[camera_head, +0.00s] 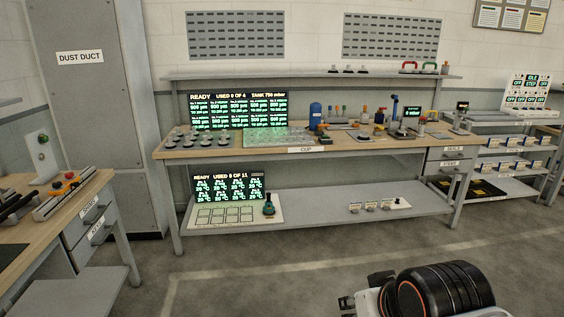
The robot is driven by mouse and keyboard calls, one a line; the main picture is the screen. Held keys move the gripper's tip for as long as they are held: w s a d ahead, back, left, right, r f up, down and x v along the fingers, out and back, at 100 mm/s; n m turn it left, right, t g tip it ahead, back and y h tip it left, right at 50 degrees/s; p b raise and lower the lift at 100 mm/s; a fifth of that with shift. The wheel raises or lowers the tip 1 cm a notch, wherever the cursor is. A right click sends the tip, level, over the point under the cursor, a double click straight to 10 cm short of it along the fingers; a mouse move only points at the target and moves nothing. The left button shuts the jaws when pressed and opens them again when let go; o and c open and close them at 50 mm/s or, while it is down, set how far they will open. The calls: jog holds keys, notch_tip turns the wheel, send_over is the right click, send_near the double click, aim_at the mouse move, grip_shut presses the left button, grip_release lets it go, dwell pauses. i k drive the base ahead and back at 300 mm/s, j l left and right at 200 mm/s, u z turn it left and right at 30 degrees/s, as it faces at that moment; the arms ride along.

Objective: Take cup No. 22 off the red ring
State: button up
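No number 22 is readable on any cup from here, and I cannot pick out the red ring. Several small dark round pieces stand on a grey plate (197,142) at the left of the long workbench (340,154), whose front edge carries a "CUP" label (306,150). Many small coloured parts, too small to tell apart, stand at the bench's right half. My gripper (347,304) shows only partly at the bottom edge, low in front of the bench and far from its top. Whether its fingers are open cannot be seen.
Lit screens (238,110) stand at the back of the bench. A blue cylinder (315,115) stands mid-bench. A side bench (60,215) is at left, beside a grey cabinet (95,100). A shelf unit (510,160) is at right. The floor in front is clear.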

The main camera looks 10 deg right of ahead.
aim_at(401, 132)
jog(key=i+l+z, duration=0.2)
jog(key=i+z, duration=0.15)
jog(key=i, duration=0.4)
jog(key=i+z, duration=0.35)
jog(key=i, duration=0.35)
jog(key=i+j+z, duration=0.35)
jog(key=i, duration=0.35)
jog(key=i+z, duration=0.15)
jog(key=i, duration=0.3)
jog(key=i+j+z, duration=0.15)
jog(key=i, duration=0.3)
jog(key=i+j+z, duration=0.15)
jog(key=i, duration=0.3)
jog(key=i+j+z, duration=0.1)
jog(key=i, duration=0.35)
jog(key=i+j+z, duration=0.15)
jog(key=i+j, duration=0.2)
jog(key=i, duration=0.05)
